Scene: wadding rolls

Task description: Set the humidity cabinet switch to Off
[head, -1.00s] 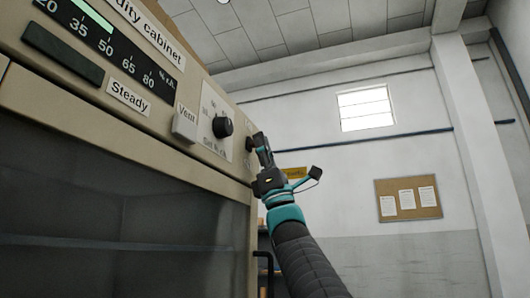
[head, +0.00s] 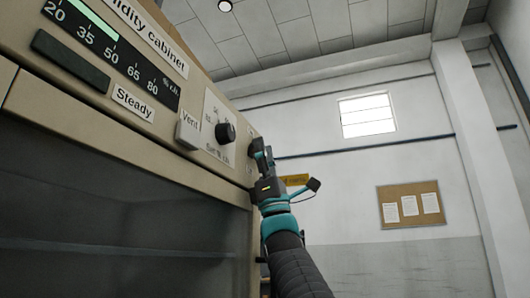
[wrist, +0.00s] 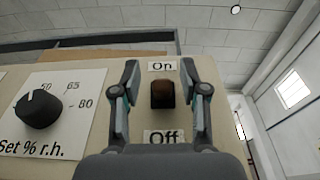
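The humidity cabinet (head: 110,130) fills the left of the head view. In the wrist view, its switch (wrist: 162,94) is a small dark brown rocker between an "On" label (wrist: 162,66) above and an "Off" label (wrist: 161,137) below. Which way the rocker is tipped I cannot tell. My gripper (wrist: 163,78) is open, with one finger on each side of the switch, and nothing is held. In the head view my gripper (head: 260,150) is at the right end of the cabinet's panel and hides the switch. Contact with the panel cannot be told.
A black set-humidity knob (wrist: 39,108) on a white scale plate is left of the switch. Right of the cabinet is open room before a wall with a notice board (head: 409,204).

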